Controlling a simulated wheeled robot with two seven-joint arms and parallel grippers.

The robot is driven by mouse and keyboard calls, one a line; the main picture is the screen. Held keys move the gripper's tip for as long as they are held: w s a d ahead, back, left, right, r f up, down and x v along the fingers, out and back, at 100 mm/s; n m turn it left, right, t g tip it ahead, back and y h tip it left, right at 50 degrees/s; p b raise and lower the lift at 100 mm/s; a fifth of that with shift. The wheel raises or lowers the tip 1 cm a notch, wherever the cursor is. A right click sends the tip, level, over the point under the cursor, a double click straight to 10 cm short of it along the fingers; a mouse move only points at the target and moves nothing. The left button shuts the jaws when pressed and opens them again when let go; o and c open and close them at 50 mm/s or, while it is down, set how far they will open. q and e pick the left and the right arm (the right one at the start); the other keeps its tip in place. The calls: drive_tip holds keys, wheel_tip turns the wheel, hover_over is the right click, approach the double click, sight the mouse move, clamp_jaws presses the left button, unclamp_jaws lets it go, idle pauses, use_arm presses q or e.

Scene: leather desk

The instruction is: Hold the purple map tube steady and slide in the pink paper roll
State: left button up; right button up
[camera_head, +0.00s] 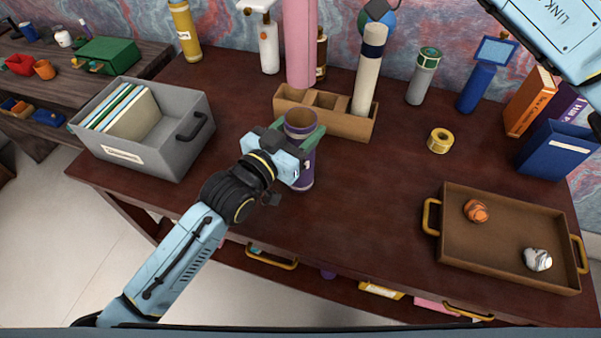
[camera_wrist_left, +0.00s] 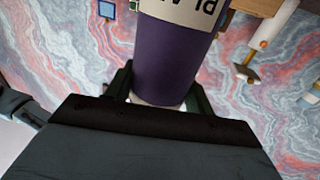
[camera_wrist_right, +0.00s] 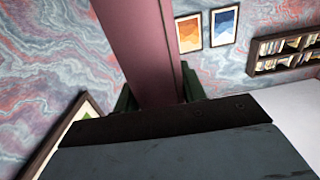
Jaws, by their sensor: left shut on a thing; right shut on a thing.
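The purple map tube (camera_head: 303,172) stands upright on the desk, its open brown mouth facing up. My left gripper (camera_head: 292,138) is shut around its upper part; in the left wrist view the tube (camera_wrist_left: 172,60) sits between the dark green fingers. The pink paper roll (camera_head: 300,45) hangs upright above and apart from the tube's mouth, nearly in line with it in the head view. Its upper end is cut off there. In the right wrist view my right gripper (camera_wrist_right: 158,95) is shut on the pink roll (camera_wrist_right: 145,45). The right gripper is outside the head view.
A grey file box (camera_head: 170,150) is at left. A brown tray (camera_head: 500,262) with two crumpled balls is at right, and a yellow tape roll (camera_head: 439,140) lies behind it. The desk centre is clear.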

drive_tip(key=shift+t, duration=0.3)
wheel_tip(320, 180, down, 28)
drive_tip(key=shift+s+d+f, duration=0.1)
drive_tip(key=shift+s, duration=0.05)
drive_tip(key=shift+f, duration=0.1)
drive_tip(key=o, duration=1.4)
drive_tip(key=shift+c, duration=0.2)
drive_tip(key=shift+d, duration=0.2)
approach(295, 110)
drive_tip(key=s+r, duration=0.1)
drive_tip(key=s+d+r, duration=0.1)
drive_tip(key=shift+s+d, duration=0.25)
drive_tip(key=shift+s, duration=0.05)
